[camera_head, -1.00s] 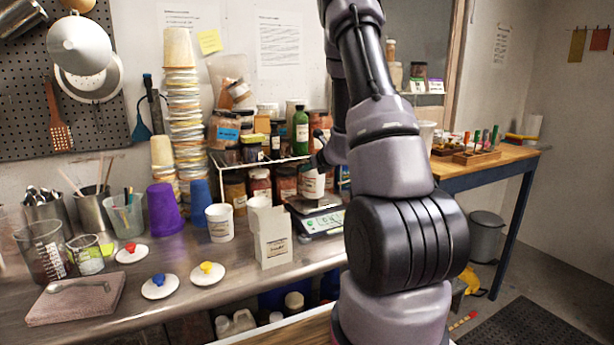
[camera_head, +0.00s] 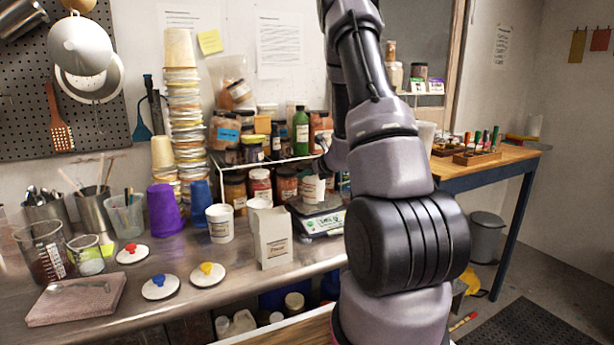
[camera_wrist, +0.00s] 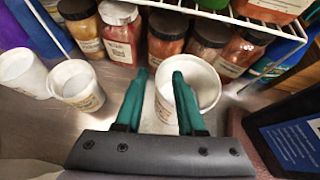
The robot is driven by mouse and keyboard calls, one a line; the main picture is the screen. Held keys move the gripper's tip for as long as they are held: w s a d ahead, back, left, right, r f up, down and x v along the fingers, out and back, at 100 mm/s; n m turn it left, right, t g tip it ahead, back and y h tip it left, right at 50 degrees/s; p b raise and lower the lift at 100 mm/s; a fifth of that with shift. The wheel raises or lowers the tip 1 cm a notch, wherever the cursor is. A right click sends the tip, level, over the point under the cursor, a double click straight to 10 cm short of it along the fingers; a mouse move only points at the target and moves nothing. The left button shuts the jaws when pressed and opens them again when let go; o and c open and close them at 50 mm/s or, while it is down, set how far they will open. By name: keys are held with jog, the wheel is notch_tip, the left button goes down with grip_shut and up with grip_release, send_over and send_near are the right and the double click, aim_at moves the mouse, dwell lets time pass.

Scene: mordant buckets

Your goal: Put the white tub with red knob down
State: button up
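A white tub (camera_head: 314,187) stands upright at the scale (camera_head: 318,222), partly behind my arm. In the wrist view the open-topped white tub (camera_wrist: 196,84) is right ahead of my gripper (camera_wrist: 160,75). One teal finger passes left of the tub and the other overlaps its opening. The fingers are apart, with a visible gap between them. A white lid with a red knob (camera_head: 131,252) lies flat on the bench at the left, apart from the tub.
Lids with blue (camera_head: 160,286) and yellow (camera_head: 207,273) knobs lie on the bench. Two other white tubs (camera_head: 219,222) (camera_head: 259,204) and a white carton (camera_head: 272,238) stand left of the scale. A wire shelf (camera_head: 262,162) with jars is close behind.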

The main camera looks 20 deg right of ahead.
jog(key=v, duration=1.1)
jog(key=s+a+r+n+g+y, duration=0.2)
jog(key=s+a+r+n+y, duration=0.15)
jog(key=a+r+n, duration=0.45)
jog(key=s+a+r+n+g+y, duration=0.1)
jog(key=s+a+r+n+y, duration=0.3)
jog(key=a, duration=0.6)
jog(key=s+r+n+h, duration=0.3)
jog(key=s+r+n, duration=0.1)
jog(key=s+n, duration=0.5)
jog(key=s+a+r+n+g+h, duration=0.1)
jog(key=s+r+n+h, duration=0.3)
jog(key=s+n, duration=0.5)
jog(key=shift+g, duration=0.3)
